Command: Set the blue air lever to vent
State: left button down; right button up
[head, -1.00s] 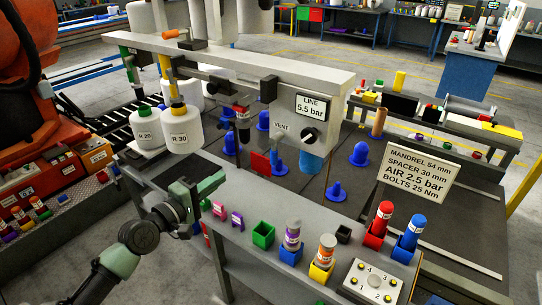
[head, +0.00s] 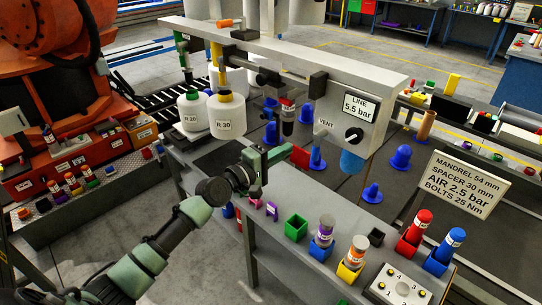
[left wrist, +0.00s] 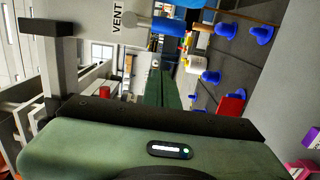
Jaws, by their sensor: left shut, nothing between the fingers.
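The VENT label (head: 326,122) is on the pale panel that carries the LINE 5.5 bar sign (head: 358,106). A blue rounded part (head: 352,163) hangs below this panel. In the left wrist view, a blue part (left wrist: 180,25) shows near the VENT label (left wrist: 118,17). I cannot tell whether this is the lever's handle, or which way the lever is set. My left gripper (head: 288,150) is shut and empty, to the left of the panel and lower. Its green fingers (left wrist: 155,88) point forward in the wrist view, apart from the blue part. My right gripper is out of view.
A red plate (head: 300,157) stands just beyond my left fingertips. Several blue pegs (head: 372,193) stand below the beam.

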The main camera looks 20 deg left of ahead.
aim_at(319, 146)
pick_arm(q)
jog(key=d+p, duration=0.1)
jog(key=d, duration=0.1)
jog(key=w+d+p, duration=0.1)
jog(key=d+p, duration=0.1)
jog(key=shift+d, duration=0.35)
jog(key=shift+w+f, duration=0.1)
